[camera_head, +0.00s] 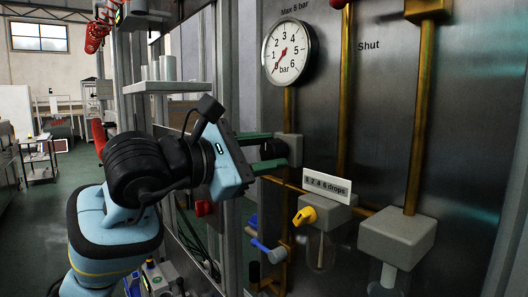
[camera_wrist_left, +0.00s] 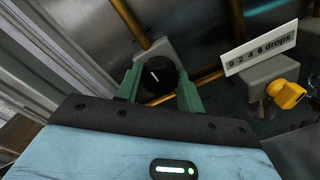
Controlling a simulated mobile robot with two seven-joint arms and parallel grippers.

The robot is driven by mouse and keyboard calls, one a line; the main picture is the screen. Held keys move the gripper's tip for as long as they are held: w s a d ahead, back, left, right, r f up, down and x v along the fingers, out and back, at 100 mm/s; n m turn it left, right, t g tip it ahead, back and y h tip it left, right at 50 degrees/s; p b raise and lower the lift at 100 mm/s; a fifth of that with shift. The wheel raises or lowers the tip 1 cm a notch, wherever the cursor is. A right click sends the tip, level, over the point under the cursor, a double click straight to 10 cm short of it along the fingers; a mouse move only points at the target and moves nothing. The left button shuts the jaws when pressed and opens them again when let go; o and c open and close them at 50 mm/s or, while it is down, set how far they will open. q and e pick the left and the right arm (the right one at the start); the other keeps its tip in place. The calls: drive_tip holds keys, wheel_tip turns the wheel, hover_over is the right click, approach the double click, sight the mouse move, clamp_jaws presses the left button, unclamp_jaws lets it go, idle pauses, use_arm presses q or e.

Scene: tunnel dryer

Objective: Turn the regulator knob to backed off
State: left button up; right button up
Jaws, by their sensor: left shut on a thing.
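The black regulator knob (camera_wrist_left: 155,82) sits on a grey block (camera_head: 291,148) on the metal panel, below the gauge. A short white mark on its face points up and slightly left in the left wrist view. My left gripper (camera_head: 274,151) has green fingers, one on each side of the knob, and is shut on it. In the head view the knob is partly hidden by the fingers. The round pressure gauge (camera_head: 287,48) has a red needle pointing down-left, close to 0. My right gripper is not in view.
Right of the knob are a drops scale plate (camera_head: 327,187), a yellow knob (camera_head: 304,216) and another grey block (camera_head: 397,237). A blue-handled lever (camera_head: 268,250) is below. Brass pipes (camera_head: 421,115) run up the panel. A white shelf (camera_head: 166,87) stands left.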

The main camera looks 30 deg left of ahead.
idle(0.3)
use_arm(q)
drive_tip(key=o, duration=1)
drive_tip(key=shift+b+v, duration=0.65)
drive_tip(key=shift+v, duration=3.3)
